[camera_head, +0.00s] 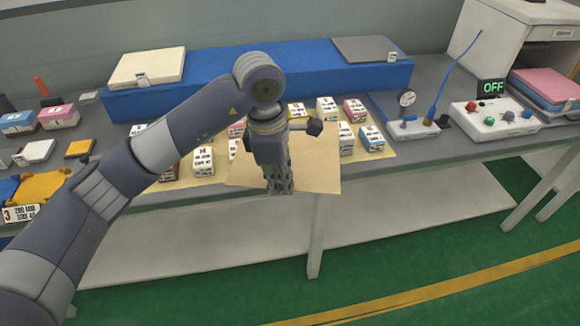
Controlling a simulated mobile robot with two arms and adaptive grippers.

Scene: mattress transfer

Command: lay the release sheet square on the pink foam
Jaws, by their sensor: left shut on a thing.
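The release sheet, a flat tan rectangle (318,165), is at the front edge of the grey table, in the middle of the view, and reaches past that edge. My left gripper (280,186) points down over the sheet and is shut on it; my arm and gripper hide part of the sheet, and the fingertips' exact hold is hard to see. A pink foam slab (548,82) lies at the far right on a blue layer, well away from the gripper. My right gripper is not in view.
Several small labelled boxes (372,138) stand on a tan mat behind the sheet. A long blue block (230,75) lies along the back. A gauge (406,98), a blue cord and a control box (490,120) reading OFF stand between the sheet and foam.

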